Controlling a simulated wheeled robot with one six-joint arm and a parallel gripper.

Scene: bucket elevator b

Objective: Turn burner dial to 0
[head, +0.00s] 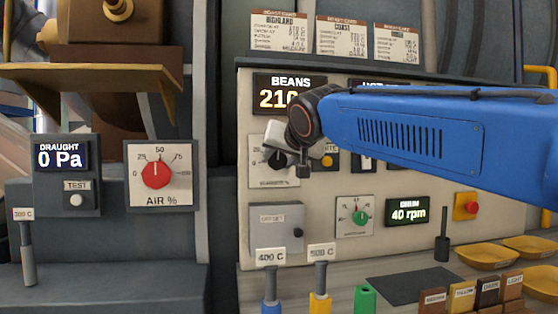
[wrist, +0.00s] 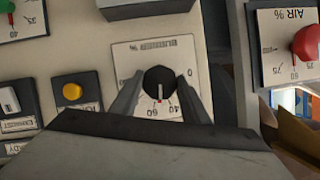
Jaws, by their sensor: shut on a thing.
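The burner dial is a round black knob with a pale, red-tipped pointer on a white scale plate. In the wrist view, which is upside down, the dial (wrist: 159,82) sits between the two fingers of my gripper (wrist: 157,90). The fingers are shut on its sides. The pointer points toward the mark in the middle of the scale, apparently 50, and the 0 is off to the right in that view. In the head view the burner dial (head: 278,160) is partly hidden behind my gripper (head: 287,157).
The red air dial (head: 156,174) is on a separate plate to the left. A yellow button (head: 328,160) is just right of the burner plate. A grey box (head: 276,232) juts out below it. A green dial (head: 361,216) is lower right.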

